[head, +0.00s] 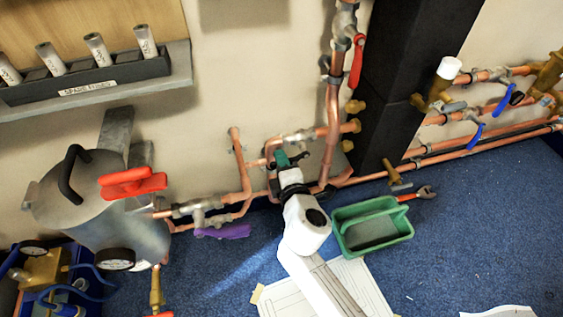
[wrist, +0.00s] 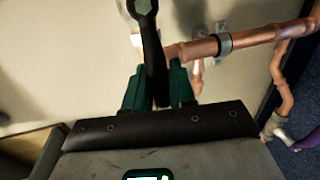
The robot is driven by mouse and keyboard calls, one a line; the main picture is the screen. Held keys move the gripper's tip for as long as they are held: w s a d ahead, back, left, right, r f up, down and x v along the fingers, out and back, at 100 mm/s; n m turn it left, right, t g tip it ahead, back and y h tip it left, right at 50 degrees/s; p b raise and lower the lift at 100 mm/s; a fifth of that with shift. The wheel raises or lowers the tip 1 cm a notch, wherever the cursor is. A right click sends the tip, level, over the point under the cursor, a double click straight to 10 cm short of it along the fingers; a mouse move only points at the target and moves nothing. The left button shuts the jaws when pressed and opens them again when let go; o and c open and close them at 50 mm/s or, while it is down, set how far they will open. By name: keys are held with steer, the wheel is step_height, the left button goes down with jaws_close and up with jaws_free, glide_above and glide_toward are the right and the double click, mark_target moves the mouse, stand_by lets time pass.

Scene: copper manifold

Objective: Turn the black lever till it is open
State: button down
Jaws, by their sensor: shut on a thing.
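The black lever (wrist: 152,48) runs up from between my fingers to a rounded pivot end at the top of the wrist view, beside a copper pipe (wrist: 250,38). My gripper (wrist: 158,90) has dark green fingers, one on each side of the lever, and is shut on it. In the head view my gripper (head: 284,160) reaches the copper pipework at the wall. The lever there is small and mostly hidden by my gripper, so its angle to the pipe is hard to tell.
A grey vessel (head: 110,205) with a red handle stands further left. A red lever (head: 357,60) hangs above.

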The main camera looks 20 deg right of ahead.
steer(key=c, duration=1.1)
jaws_free()
steer(key=shift+f, duration=0.1)
steer(key=p+v, duration=0.1)
steer(key=v, duration=1)
steer(key=shift+p, duration=0.4)
